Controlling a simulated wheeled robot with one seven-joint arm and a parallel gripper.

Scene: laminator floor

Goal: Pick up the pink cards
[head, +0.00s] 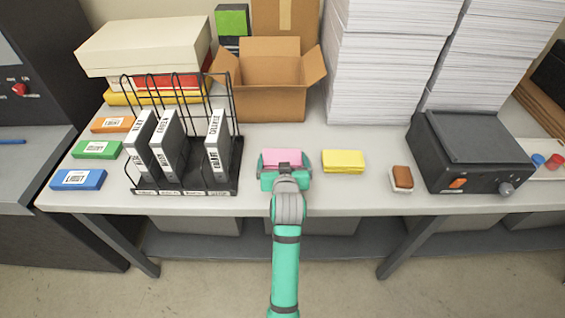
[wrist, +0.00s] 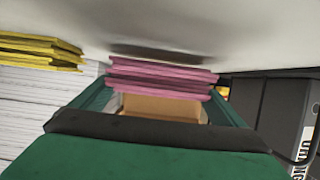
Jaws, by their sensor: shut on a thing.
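The pink cards (head: 283,156) are a small stack near the middle of the table. My gripper (head: 285,163) is around the stack, with one green finger on its left side and one on its right. In the wrist view, which looks upside down, the pink cards (wrist: 160,78) sit between the fingers (wrist: 165,100) and the gripper is shut on them. A dark shadow lies between the stack and the table top there. I cannot tell for sure whether the stack is clear of the table.
Yellow cards (head: 343,161) lie just right of my gripper. A black rack (head: 185,187) with binders stands close on the left. An open cardboard box (head: 268,101) is behind. A brown-and-white block (head: 402,178) and a dark machine (head: 470,150) are to the right.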

